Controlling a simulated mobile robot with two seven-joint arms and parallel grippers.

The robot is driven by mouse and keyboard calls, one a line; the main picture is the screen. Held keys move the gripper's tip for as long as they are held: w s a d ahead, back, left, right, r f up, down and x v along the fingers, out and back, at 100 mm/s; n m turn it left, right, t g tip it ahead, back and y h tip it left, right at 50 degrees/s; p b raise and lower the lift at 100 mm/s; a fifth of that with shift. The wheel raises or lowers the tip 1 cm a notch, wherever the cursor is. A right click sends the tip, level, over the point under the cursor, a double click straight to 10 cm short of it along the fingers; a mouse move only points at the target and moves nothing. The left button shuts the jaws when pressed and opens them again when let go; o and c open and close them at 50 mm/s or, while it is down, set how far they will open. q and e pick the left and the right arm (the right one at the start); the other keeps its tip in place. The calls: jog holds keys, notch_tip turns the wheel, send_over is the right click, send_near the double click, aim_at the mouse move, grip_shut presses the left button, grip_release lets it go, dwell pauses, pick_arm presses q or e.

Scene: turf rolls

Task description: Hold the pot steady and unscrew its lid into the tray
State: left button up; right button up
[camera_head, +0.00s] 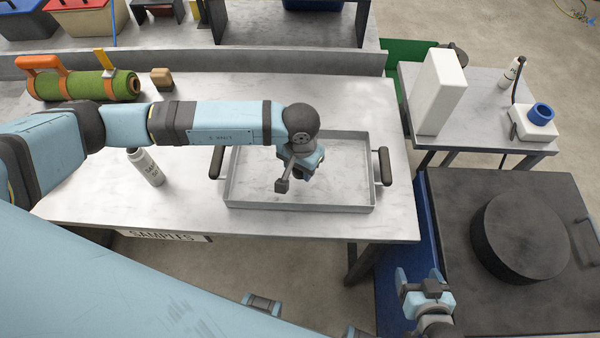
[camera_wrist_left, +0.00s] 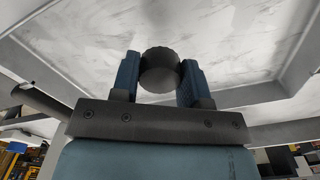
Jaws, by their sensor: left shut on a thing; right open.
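My left gripper (camera_head: 304,166) hangs over the grey metal tray (camera_head: 240,190) on the bench. In the left wrist view its two blue fingers (camera_wrist_left: 160,75) are shut on a dark round lid (camera_wrist_left: 160,62), with the pale tray floor behind. My right gripper (camera_head: 422,284) is open and empty at the lower right, away from tray and pot.
The tray has dark handles (camera_head: 382,166) at both ends. A green roll with an orange handle (camera_head: 85,85) and a wooden block (camera_head: 162,78) lie at the back left. A side table (camera_head: 480,110) and a dark round block (camera_head: 520,235) stand at the right.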

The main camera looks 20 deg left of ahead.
aim_at(300, 181)
pick_arm(q)
notch_tip(300, 181, down, 4)
jog(key=shift+f+p, duration=0.1)
jog(key=shift+p, duration=0.2)
jog(key=shift+f+b, duration=0.15)
jog(key=shift+b, duration=0.15)
jog(key=o, duration=1)
